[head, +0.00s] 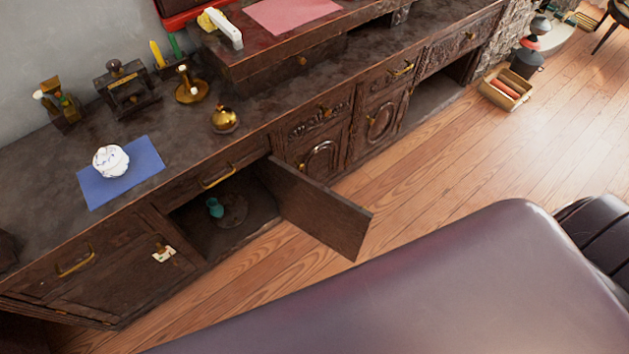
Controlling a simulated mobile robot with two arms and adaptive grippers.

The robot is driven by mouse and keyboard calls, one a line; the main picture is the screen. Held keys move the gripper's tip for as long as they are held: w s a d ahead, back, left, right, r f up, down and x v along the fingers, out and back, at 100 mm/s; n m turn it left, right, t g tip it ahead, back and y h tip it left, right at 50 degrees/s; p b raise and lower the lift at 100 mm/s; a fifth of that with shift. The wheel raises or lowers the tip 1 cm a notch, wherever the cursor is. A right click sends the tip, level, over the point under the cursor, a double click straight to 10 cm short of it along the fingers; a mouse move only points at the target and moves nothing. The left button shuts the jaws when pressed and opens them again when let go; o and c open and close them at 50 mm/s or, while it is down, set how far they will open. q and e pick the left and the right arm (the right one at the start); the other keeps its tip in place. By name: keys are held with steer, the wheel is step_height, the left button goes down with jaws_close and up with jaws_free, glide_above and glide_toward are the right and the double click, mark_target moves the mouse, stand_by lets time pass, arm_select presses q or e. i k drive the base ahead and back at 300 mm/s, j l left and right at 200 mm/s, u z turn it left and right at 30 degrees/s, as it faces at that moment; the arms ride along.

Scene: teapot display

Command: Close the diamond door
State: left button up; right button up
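A dark wooden cabinet door (318,210) stands wide open, swung out from the long sideboard (75,205) over the floor. No diamond shape can be made out on the side of it that shows. The open compartment (243,212) to its left holds a small teal vase (215,208) near a dark round disc, and is otherwise mostly in shadow. Neither of my grippers shows in the head view.
A large purplish leather surface (430,270) fills the foreground; wooden floor (440,180) lies between it and the sideboard. A white teapot (111,160) sits on a blue cloth (150,155). An open crate (505,88) stands on the floor at the upper right.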

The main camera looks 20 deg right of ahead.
mark_target(335, 221)
steer(key=l+u, duration=0.2)
steer(key=u, duration=0.2)
steer(key=l+u, duration=0.2)
steer(key=u, duration=0.25)
steer(key=l+u, duration=0.2)
steer(key=u, duration=0.2)
steer(key=k+l+u, duration=0.15)
steer(key=l, duration=0.25)
steer(key=k+l+u, duration=0.1)
steer(key=l, duration=0.35)
steer(key=k+l+u, duration=0.15)
steer(key=l, duration=0.25)
steer(key=k+l+u, duration=0.1)
steer(key=l, duration=0.25)
steer(key=k+l+u, duration=0.25)
steer(key=k+l, duration=0.2)
steer(key=l, duration=0.25)
steer(key=k+l, duration=0.2)
steer(key=l, duration=0.15)
steer(key=k+l, duration=0.2)
steer(key=l, duration=0.1)
